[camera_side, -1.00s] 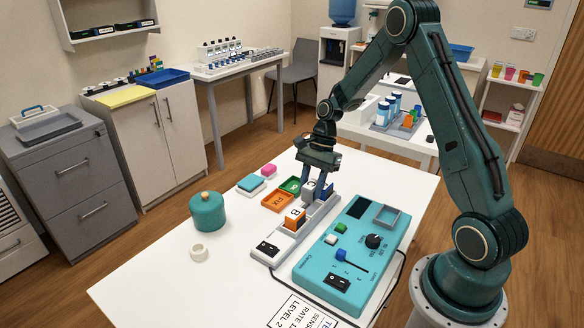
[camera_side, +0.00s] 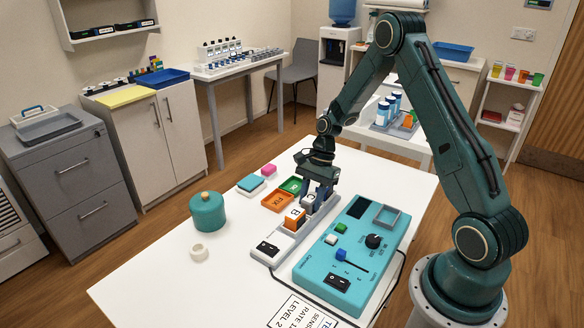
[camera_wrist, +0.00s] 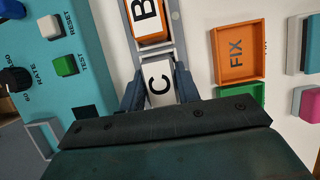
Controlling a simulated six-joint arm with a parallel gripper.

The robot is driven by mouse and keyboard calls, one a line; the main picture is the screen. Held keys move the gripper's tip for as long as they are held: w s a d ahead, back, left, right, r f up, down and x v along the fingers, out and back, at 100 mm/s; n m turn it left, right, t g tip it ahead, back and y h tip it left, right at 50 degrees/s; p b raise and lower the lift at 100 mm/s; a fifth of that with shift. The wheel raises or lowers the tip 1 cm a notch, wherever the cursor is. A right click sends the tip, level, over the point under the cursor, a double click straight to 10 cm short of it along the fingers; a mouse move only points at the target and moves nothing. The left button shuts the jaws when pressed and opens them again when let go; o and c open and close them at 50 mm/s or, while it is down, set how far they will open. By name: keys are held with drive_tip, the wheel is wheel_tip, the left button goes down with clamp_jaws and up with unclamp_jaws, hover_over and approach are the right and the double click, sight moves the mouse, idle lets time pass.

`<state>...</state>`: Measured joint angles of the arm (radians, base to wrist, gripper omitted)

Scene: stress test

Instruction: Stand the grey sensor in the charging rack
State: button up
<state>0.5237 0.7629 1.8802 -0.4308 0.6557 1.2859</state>
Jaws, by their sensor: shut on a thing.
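The grey sensor marked C (camera_side: 309,205) is between the fingers of my gripper (camera_side: 317,199), which is shut on it. In the wrist view its pale lettered top (camera_wrist: 158,92) shows between the blue-grey fingers (camera_wrist: 160,84). The sensor is low over the grey charging rack (camera_side: 284,247), in line with the orange sensor marked B (camera_side: 294,217). B stands in the rack, nearer the rack's switch end; its top also shows in the wrist view (camera_wrist: 147,12). The fingers and gripper body hide the sensor's lower part, so I cannot tell if it touches the slot floor.
The teal control box (camera_side: 350,256) with knob and buttons lies close to the rack's right. The orange FIX tray (camera_side: 278,202) and a green tray (camera_side: 291,185) lie to its left.

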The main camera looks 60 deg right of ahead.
drive_tip(key=shift+f, duration=0.45)
drive_tip(key=shift+s+f, duration=0.1)
drive_tip(key=shift+f, duration=0.15)
drive_tip(key=o, duration=1)
drive_tip(key=shift+s, duration=0.1)
drive_tip(key=shift+r, duration=0.6)
drive_tip(key=v, duration=1.2)
drive_tip(key=shift+w, duration=0.2)
drive_tip(key=shift+r, duration=0.1)
